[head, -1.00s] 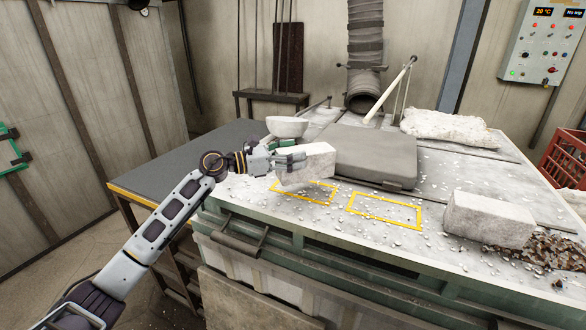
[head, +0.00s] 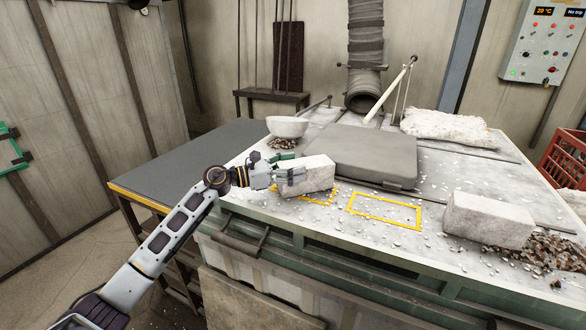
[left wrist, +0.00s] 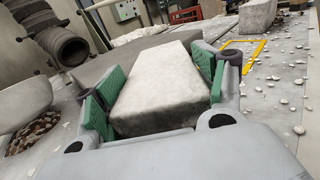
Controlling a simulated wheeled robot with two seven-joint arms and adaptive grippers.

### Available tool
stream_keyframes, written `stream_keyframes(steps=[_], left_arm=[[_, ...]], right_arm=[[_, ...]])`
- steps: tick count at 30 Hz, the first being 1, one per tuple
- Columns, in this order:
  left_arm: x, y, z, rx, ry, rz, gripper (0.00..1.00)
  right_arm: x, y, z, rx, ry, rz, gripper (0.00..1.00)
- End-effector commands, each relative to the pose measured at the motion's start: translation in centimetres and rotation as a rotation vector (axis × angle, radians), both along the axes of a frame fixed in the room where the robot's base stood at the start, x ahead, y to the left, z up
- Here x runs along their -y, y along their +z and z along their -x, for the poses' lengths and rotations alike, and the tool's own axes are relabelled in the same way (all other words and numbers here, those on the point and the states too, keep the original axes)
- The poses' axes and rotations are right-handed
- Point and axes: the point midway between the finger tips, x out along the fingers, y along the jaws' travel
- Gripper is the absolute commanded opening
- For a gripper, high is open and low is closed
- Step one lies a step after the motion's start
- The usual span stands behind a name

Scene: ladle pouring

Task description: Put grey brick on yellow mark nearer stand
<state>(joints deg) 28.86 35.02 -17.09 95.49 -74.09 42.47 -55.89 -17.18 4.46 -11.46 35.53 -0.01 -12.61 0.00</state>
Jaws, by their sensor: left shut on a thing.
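My left gripper (head: 292,175) is shut on a pale grey brick (head: 315,172), one green-padded finger on each side. The brick also shows between the fingers in the left wrist view (left wrist: 163,85). It is level and low over the left yellow mark (head: 333,197), hiding most of that outline. I cannot tell whether it touches the table. The right yellow mark (head: 385,209) is a bare outline to its right. A second pale brick (head: 488,219) lies at the right, beside dark rubble. My right gripper is not in view.
A white bowl (head: 287,126) stands over brown gravel (head: 283,144) behind the gripper. A thick grey slab (head: 362,155) lies behind the marks. A lumpy white bag (head: 449,126) lies at the back right. Small white chips are scattered over the table.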

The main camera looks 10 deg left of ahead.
Motion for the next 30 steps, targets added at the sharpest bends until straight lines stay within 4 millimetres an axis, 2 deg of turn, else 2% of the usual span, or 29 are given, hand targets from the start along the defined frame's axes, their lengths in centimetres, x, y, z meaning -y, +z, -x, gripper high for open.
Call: stream_keyframes(steps=[13,14,15,19,30], left_arm=[[-0.06,-0.14,0.00,0.006,0.001,0.003,0.15],[-0.03,-0.45,0.01,0.001,0.000,-0.001,0.74],[-0.03,-0.44,0.01,0.001,0.000,-0.001,0.79],[-0.03,-0.42,0.01,0.001,0.000,0.000,0.95],[-0.03,-0.41,0.01,0.001,0.000,0.000,0.95]], right_arm=[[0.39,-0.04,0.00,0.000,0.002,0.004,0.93],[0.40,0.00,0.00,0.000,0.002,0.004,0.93],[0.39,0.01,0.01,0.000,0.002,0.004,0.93],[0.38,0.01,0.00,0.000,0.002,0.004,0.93],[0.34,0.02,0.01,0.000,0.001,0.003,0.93]])
